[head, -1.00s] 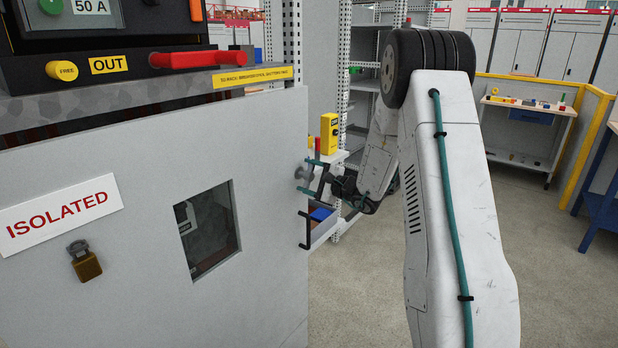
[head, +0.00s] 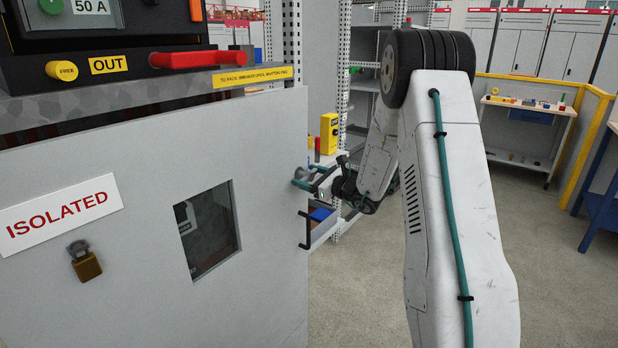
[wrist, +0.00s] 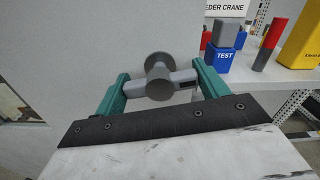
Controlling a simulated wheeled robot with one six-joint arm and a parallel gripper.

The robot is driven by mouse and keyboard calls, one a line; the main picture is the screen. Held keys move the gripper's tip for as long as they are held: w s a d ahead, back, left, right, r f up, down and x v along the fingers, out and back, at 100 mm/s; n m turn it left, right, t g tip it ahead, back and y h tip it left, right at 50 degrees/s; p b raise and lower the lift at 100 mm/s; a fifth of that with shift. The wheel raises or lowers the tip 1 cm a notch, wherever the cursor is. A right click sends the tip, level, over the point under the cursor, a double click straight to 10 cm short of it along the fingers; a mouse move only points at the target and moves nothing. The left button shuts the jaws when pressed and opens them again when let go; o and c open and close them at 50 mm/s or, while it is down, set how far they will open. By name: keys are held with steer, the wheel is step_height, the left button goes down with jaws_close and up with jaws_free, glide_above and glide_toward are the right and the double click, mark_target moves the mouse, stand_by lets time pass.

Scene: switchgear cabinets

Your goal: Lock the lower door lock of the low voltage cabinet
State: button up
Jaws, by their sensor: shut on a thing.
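The grey lock handle (wrist: 160,66), a crossbar with a round hub, sits in front of a grey panel. My gripper (wrist: 162,84) is shut on its crossbar, one teal finger at each end. In the head view my gripper (head: 314,181) is at the right edge of the grey cabinet door (head: 110,160), where the grey handle (head: 301,174) partly shows. The crossbar lies nearly level in the wrist view, its right end slightly higher. The lock's base behind the hub is hidden.
The door carries an ISOLATED sign (head: 58,215), a padlock (head: 84,262) and a window (head: 208,230). A black pull handle (head: 305,230) is below my gripper. A blue TEST block (wrist: 222,58) and a red-and-grey cylinder (wrist: 268,48) stand on a shelf behind. Open floor lies to the right.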

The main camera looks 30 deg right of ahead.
steer(key=shift+m, duration=1.1)
steer(key=o, duration=1)
steer(key=shift+v, duration=3.9)
